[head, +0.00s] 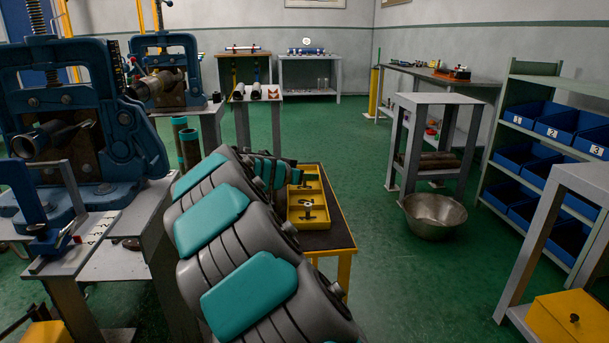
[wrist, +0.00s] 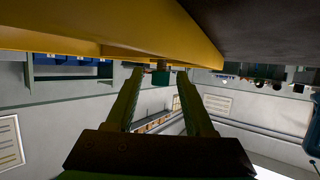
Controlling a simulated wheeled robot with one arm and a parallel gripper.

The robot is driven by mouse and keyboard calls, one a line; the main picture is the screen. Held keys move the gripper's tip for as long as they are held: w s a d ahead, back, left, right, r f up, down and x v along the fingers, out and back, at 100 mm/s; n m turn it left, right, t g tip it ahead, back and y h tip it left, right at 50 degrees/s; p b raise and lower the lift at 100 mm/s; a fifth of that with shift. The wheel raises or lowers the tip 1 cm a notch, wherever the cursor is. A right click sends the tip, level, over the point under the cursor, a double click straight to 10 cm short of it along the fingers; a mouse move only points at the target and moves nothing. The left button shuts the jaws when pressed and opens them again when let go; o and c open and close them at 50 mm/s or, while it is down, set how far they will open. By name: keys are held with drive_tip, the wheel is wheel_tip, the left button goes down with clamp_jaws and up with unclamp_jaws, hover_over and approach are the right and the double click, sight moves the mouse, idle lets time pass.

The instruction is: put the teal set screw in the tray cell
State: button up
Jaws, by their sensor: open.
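A small teal piece, which looks like the teal set screw (wrist: 161,77), shows in the wrist view between and just beyond the fingertips, against the yellow edge. My gripper (wrist: 158,85) is open, with one finger on each side of the teal piece. I cannot tell whether the fingers touch it. In the head view the yellow tray (head: 325,211) lies on a dark-topped table, with several cells and small metal pieces in them. My arm hides part of the tray, and my gripper is mostly hidden behind it.
The table with the tray has a yellow frame (head: 345,268). A blue vise (head: 75,110) stands at the left. A metal basin (head: 434,214) is on the floor at the right, near shelves of blue bins (head: 525,152).

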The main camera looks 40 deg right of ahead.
drive_tip(key=b+v, duration=0.2)
drive_tip(key=v, duration=1)
